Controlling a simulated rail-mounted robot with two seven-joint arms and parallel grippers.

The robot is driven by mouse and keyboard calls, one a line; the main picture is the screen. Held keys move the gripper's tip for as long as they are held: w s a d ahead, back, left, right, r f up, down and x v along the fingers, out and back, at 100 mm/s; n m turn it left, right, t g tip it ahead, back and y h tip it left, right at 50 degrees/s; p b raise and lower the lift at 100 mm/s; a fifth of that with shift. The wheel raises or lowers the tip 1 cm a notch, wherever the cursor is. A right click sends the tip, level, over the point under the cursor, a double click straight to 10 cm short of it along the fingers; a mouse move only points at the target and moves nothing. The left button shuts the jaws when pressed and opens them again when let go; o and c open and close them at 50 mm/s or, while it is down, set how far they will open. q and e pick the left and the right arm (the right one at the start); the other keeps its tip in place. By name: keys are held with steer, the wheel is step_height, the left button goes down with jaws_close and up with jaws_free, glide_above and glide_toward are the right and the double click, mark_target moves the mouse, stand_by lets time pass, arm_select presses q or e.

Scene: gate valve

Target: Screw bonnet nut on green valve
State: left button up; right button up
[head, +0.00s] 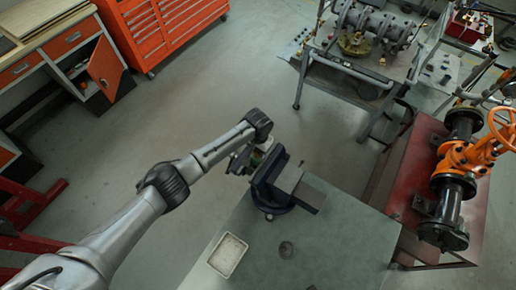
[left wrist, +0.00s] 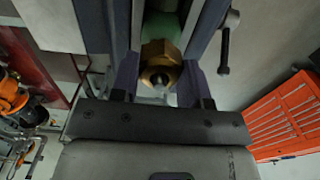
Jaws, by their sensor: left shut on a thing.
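The bonnet nut (left wrist: 160,66) is a brass hexagonal piece in the left wrist view, with a pale stem end at its centre. The green valve (left wrist: 166,28) shows just behind the nut, partly hidden by it. My left gripper (head: 247,161) points down beside the dark blue vise (head: 270,180) at the bench's far-left corner. In the left wrist view its fingers lie on either side of the nut, and it is shut on the nut. How far the nut sits on the thread is hidden. My right gripper is out of view.
An orange valve on black pipe (head: 463,157) stands on a red stand at right. An orange tool cabinet (head: 165,35) is at the back.

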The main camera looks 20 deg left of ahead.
arm_select(q)
steer(key=shift+f, duration=0.2)
stand_by(0.4)
steer(key=o, duration=0.8)
steer(key=shift+o, duration=1.4)
steer(key=shift+r, duration=0.1)
steer(key=shift+r+p, duration=2.35)
steer(key=shift+p, duration=0.35)
steer(key=shift+r+p, duration=0.4)
steer(key=shift+r, duration=0.65)
